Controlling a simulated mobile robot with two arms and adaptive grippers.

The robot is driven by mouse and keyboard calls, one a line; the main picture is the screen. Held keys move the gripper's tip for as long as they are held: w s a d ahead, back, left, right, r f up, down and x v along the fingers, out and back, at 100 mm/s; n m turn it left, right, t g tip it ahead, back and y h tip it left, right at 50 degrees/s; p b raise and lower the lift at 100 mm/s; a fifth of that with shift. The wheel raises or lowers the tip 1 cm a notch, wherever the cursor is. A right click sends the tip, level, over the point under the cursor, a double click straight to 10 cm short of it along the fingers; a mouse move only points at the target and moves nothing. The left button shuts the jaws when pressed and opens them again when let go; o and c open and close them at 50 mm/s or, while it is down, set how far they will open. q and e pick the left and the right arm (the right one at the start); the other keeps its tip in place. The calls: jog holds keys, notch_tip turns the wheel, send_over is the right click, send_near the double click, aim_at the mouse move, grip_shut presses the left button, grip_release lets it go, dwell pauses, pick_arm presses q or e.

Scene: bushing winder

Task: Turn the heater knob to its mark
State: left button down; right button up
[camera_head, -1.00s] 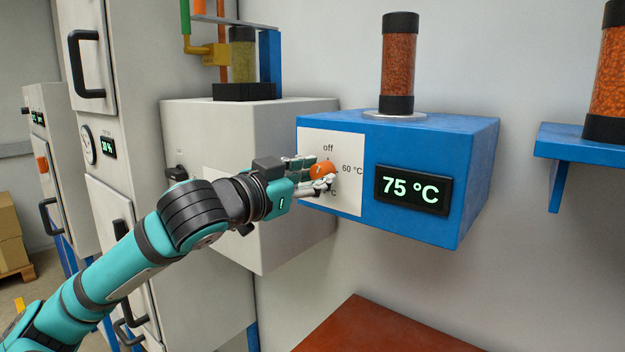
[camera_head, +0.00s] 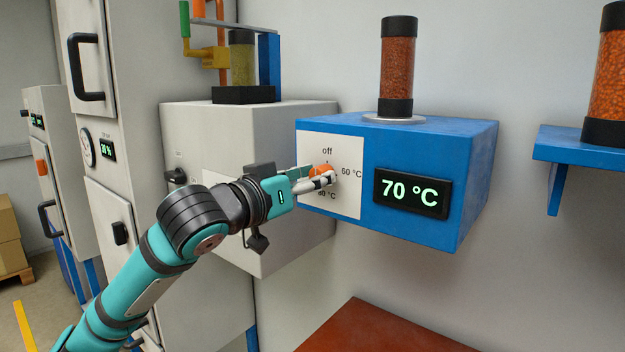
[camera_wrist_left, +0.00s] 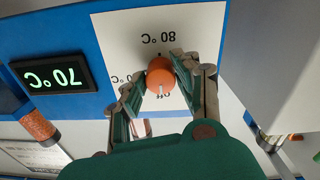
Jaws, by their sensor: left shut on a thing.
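The orange heater knob (camera_head: 321,170) sits on the white dial plate (camera_head: 347,201) on the front of the blue heater box (camera_head: 430,145). The plate reads "off" above, "60 °C" at the right and "80 °C" below. The display (camera_head: 412,193) reads 70 °C. My left gripper (camera_head: 318,175) is shut on the knob. The left wrist view is upside down and shows the knob (camera_wrist_left: 160,77) between the left gripper's fingers (camera_wrist_left: 157,85), with a pale pointer line on it near "off". Fingers hide part of the dial in the head view. My right gripper is not in view.
A capped cylinder of orange-brown granules (camera_head: 398,68) stands on the blue box. A grey-white cabinet (camera_head: 250,140) with a small black knob (camera_head: 176,176) is left of it. A blue shelf (camera_head: 582,147) is at the right. A red-brown surface (camera_head: 385,330) lies below.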

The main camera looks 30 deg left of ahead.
pick_arm(q)
jog(key=c, duration=1)
grip_release()
jog(key=shift+o, duration=0.2)
jog(key=s, duration=0.7)
jog(key=shift+s+a, duration=0.2)
jog(key=shift+a, duration=0.25)
jog(key=shift+f, duration=0.1)
